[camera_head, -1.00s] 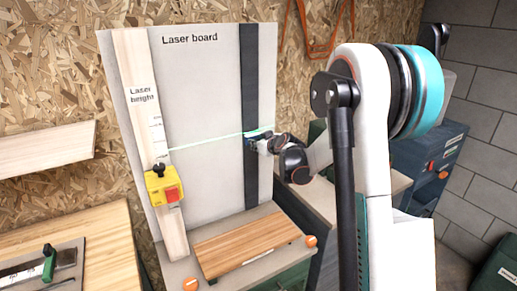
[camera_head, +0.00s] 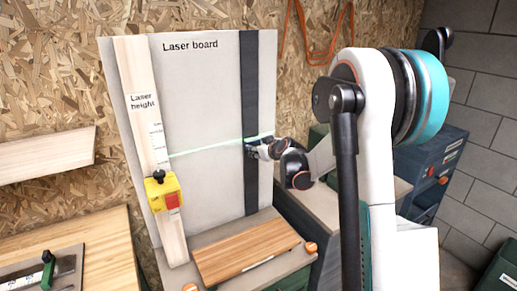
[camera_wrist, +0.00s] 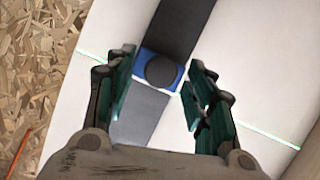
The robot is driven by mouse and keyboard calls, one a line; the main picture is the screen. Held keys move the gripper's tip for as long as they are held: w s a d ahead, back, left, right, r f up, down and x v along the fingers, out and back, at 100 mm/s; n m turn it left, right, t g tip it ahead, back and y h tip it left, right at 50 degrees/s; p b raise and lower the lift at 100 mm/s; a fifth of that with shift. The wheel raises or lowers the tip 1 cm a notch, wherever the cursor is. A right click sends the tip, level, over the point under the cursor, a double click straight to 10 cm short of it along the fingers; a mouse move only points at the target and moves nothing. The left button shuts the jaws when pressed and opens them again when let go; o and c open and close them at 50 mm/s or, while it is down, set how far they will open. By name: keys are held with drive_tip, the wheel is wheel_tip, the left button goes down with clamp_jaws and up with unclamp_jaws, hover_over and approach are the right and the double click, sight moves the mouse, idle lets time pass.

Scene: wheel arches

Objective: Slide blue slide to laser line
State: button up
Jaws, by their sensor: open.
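The blue slide (camera_wrist: 178,73) with its round black knob (camera_wrist: 160,71) sits on the dark vertical rail (camera_wrist: 185,25) in the wrist view. The green laser line (camera_wrist: 258,129) runs along the slide's lower edge in that view. In the head view, the laser line (camera_head: 205,148) crosses the laser board to the rail (camera_head: 249,90), and the slide is mostly hidden by my gripper (camera_head: 251,149). In the wrist view my gripper (camera_wrist: 161,62) is open, with one finger on each side of the knob. I cannot tell whether the fingers touch it.
The laser board (camera_head: 205,100) stands upright. A yellow laser box (camera_head: 160,191) with a red part is on a wooden upright (camera_head: 140,75) at the left. A striped wooden block (camera_head: 245,248) lies below the board. A wooden table (camera_head: 112,250) is at lower left.

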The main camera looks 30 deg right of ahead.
drive_tip(key=v, duration=1.1)
drive_tip(key=shift+s, duration=0.25)
drive_tip(key=s+a+r+g+y, duration=0.1)
drive_tip(key=s+a+r, duration=0.1)
drive_tip(key=s+a, duration=0.55)
drive_tip(key=s+a+r+g, duration=0.1)
drive_tip(key=s+a, duration=0.3)
drive_tip(key=a, duration=0.7)
drive_tip(key=s+a+f+g, duration=0.1)
drive_tip(key=s+f, duration=0.1)
drive_tip(key=s, duration=0.5)
drive_tip(key=s+a+f+m+g, duration=0.1)
drive_tip(key=s+f+g, duration=0.1)
drive_tip(key=s, duration=0.5)
drive_tip(key=s+a+f+m+g+b, duration=0.1)
drive_tip(key=s+f, duration=0.2)
drive_tip(key=s, duration=0.4)
drive_tip(key=shift+s+a+g, duration=0.15)
drive_tip(key=shift+a+g, duration=0.15)
drive_tip(key=shift+a, duration=0.1)
